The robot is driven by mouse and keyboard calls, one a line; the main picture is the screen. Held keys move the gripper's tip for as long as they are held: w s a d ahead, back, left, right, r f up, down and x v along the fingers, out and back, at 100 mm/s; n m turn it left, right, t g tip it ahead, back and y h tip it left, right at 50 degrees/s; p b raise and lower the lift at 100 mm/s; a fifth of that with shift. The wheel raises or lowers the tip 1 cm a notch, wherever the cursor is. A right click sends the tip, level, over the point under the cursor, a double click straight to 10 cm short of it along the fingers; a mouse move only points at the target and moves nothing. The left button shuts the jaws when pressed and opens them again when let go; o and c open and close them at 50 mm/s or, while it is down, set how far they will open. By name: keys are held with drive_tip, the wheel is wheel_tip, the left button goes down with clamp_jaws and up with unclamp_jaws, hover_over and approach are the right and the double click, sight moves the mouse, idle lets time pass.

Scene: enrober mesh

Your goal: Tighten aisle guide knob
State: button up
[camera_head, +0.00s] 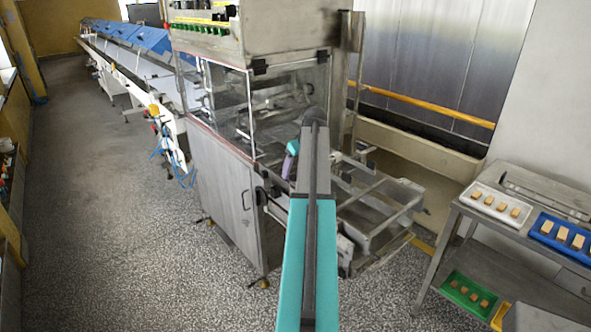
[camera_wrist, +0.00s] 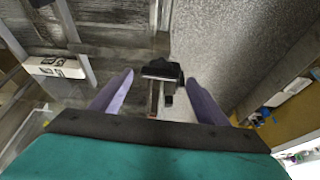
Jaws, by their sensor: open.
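My gripper (camera_wrist: 160,77) is open, with one purple finger on each side of a black knob (camera_wrist: 161,69) in the wrist view. The knob appears between and slightly beyond the fingertips, with visible gaps on both sides. A narrow metal bar or stem (camera_wrist: 154,98) shows below it. In the head view, a purple finger of my gripper (camera_head: 290,158) shows beside the enrober machine (camera_head: 225,190), near its open outfeed frame (camera_head: 375,205). My arm covers part of the machine there, and I cannot make out the knob in that view.
A metal table (camera_head: 450,225) on the right holds a white tray (camera_head: 478,205) and a blue tray (camera_head: 543,236) of small biscuits. A green tray (camera_head: 452,291) sits on its lower shelf. A long conveyor (camera_head: 135,62) runs back left. The speckled floor (camera_head: 110,240) at left is clear.

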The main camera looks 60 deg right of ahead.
drive_tip(key=shift+w+f, duration=0.15)
drive_tip(key=shift+f, duration=0.25)
drive_tip(key=shift+c, duration=0.5)
drive_tip(key=c, duration=0.9)
drive_tip(key=shift+f, duration=0.1)
drive_tip(key=shift+c, duration=0.2)
